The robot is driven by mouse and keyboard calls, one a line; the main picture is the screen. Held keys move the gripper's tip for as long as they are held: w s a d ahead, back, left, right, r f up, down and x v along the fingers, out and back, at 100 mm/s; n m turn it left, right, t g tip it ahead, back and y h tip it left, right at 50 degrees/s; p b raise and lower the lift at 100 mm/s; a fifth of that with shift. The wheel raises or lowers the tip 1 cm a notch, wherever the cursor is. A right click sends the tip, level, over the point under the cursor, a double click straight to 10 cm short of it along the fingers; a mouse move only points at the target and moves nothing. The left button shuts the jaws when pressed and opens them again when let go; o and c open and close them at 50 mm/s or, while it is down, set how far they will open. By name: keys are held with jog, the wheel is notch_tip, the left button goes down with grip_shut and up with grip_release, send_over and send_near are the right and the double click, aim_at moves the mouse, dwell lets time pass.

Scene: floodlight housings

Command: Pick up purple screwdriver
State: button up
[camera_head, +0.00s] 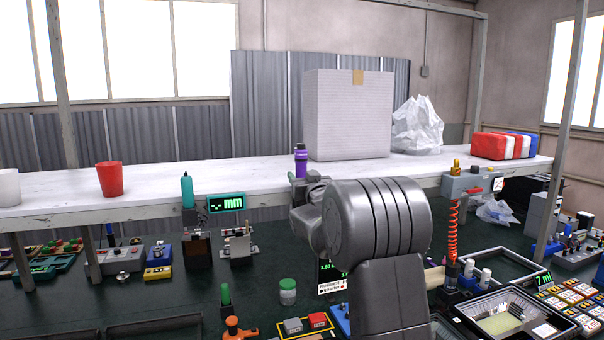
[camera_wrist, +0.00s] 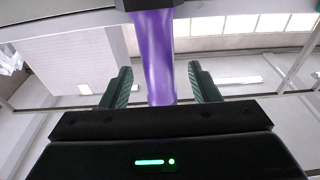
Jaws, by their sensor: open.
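The purple screwdriver (camera_head: 300,163) stands upright near the front edge of the white shelf, with a dark top. The fingers are open, with a visible gap on each side of the handle. In the head view, my gripper is mostly hidden behind my arm, just below and at the screwdriver. The lower part of the screwdriver is hidden there.
A big white box (camera_head: 347,115) stands on the shelf right behind the screwdriver. A plastic bag (camera_head: 418,125) and red, white and blue packs (camera_head: 503,146) are farther right. A red cup (camera_head: 110,179) is at left. The dark green bench below (camera_head: 150,305) is crowded with tools.

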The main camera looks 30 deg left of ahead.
jog(key=shift+w+a+r, duration=0.1)
jog(key=shift+a+r, duration=0.05)
jog(key=shift+a, duration=0.3)
jog(key=shift+w, duration=0.3)
jog(key=shift+s, duration=0.1)
jog(key=shift+c, duration=0.5)
jog(key=c, duration=1)
jog(key=shift+c, duration=0.2)
